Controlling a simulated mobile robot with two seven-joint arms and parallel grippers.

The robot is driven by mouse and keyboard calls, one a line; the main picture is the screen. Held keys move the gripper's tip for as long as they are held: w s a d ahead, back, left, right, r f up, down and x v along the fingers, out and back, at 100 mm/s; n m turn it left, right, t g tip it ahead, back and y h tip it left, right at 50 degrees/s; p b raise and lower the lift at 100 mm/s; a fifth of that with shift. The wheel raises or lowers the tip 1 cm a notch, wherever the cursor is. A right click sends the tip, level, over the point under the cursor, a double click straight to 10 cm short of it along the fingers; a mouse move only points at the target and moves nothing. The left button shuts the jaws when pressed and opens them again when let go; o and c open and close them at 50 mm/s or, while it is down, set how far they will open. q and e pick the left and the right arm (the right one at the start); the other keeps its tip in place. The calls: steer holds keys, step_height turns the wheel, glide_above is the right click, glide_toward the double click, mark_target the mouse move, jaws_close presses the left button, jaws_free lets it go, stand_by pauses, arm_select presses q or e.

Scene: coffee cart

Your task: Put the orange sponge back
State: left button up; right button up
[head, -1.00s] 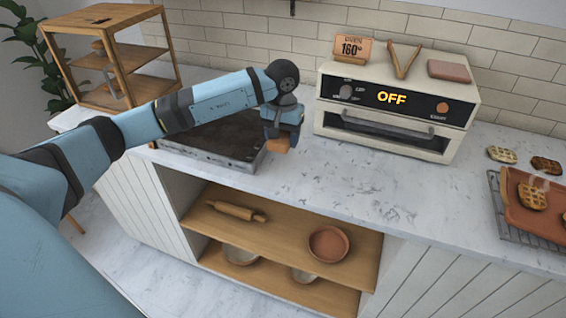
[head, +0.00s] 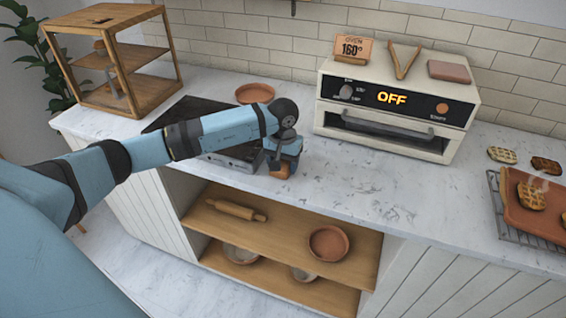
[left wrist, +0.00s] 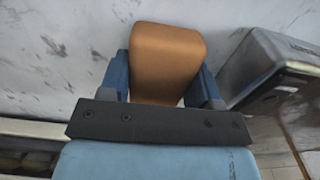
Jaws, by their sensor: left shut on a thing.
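The orange sponge (head: 279,173) is between the fingers of my left gripper (head: 283,167), at the counter near its front edge. In the left wrist view the sponge (left wrist: 166,58) fills the space between the two blue fingers, and the left gripper (left wrist: 166,75) is shut on it. The pale marble counter lies right behind the sponge in that view; I cannot tell whether the sponge touches it. My right gripper is not in view.
A dark griddle (head: 232,157) stands just left of the gripper. A terracotta dish (head: 255,94) sits behind my arm. The cream oven (head: 392,108) reads OFF. A rack with a waffle tray (head: 515,205) is at the right. The counter (head: 370,200) before the oven is clear.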

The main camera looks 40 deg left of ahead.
arm_select(q)
steer(key=o, duration=0.5)
steer(key=shift+f, duration=0.2)
steer(key=shift+c, duration=0.2)
steer(key=o, duration=0.4)
steer(key=shift+o, duration=0.2)
